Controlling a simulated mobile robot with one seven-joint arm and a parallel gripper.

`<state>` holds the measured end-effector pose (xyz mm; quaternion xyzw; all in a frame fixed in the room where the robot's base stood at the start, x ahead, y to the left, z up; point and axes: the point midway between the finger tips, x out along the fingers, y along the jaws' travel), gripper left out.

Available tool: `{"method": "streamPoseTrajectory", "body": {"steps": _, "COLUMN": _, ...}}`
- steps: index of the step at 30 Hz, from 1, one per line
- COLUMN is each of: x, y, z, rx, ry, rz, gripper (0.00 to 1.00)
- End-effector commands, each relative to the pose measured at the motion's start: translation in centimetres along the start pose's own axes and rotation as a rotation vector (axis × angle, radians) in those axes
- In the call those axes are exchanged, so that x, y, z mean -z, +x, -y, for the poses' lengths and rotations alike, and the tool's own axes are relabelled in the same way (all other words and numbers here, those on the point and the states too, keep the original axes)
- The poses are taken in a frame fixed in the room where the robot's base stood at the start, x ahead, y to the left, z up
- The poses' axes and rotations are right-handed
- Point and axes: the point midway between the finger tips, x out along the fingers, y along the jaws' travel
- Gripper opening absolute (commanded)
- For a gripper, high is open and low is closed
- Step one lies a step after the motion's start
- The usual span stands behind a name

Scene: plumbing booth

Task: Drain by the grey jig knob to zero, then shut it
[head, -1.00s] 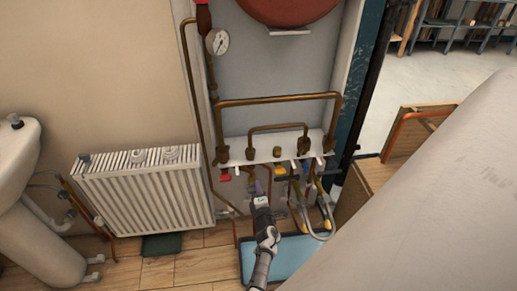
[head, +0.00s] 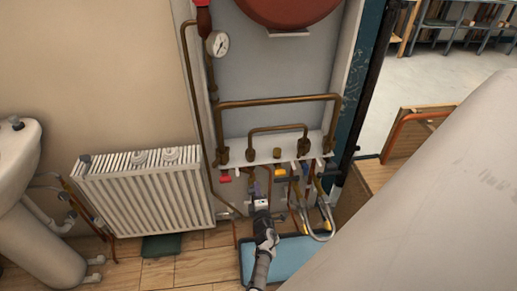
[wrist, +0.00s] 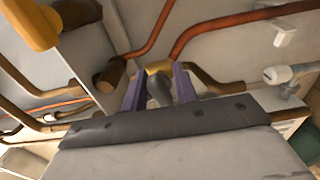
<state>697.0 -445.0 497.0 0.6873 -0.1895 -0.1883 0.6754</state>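The grey jig knob (wrist: 158,88) shows in the wrist view, between the two purple fingers of my gripper (wrist: 159,82). The fingers stand apart on either side of it, and I see no clear contact. In the head view my gripper (head: 257,188) is low, just below the white pipe panel (head: 237,160), and it hides the knob. The round pressure gauge (head: 218,43) is on the pipe at upper left of the board. Its dial is too small to read.
A yellow handle (wrist: 30,22) is close at upper left in the wrist view. Copper pipes (wrist: 240,25) run around the fingers. A blue tray (head: 290,262) lies on the floor below, with a grey hose (head: 318,234) above it. A white radiator (head: 145,195) stands left.

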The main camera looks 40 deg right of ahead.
Motion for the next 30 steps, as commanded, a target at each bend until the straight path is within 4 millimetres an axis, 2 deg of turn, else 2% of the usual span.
{"method": "streamPoseTrajectory", "body": {"steps": 10, "x": -0.3, "y": 0.0, "z": -0.2, "rx": -0.002, "ry": -0.001, "rz": 0.007, "gripper": 0.37}}
{"method": "streamPoseTrajectory", "body": {"steps": 14, "x": -0.4, "y": -0.7, "z": -0.2, "rx": -0.001, "ry": -0.002, "rz": 0.008, "gripper": 0.37}}
{"method": "streamPoseTrajectory", "body": {"steps": 17, "x": -0.4, "y": -2.1, "z": -0.2, "rx": 0.0, "ry": -0.002, "rz": 0.008, "gripper": 0.37}}
{"method": "streamPoseTrajectory", "body": {"steps": 30, "x": -0.1, "y": -10.9, "z": 0.0, "rx": 0.001, "ry": -0.001, "rz": 0.004, "gripper": 0.37}}
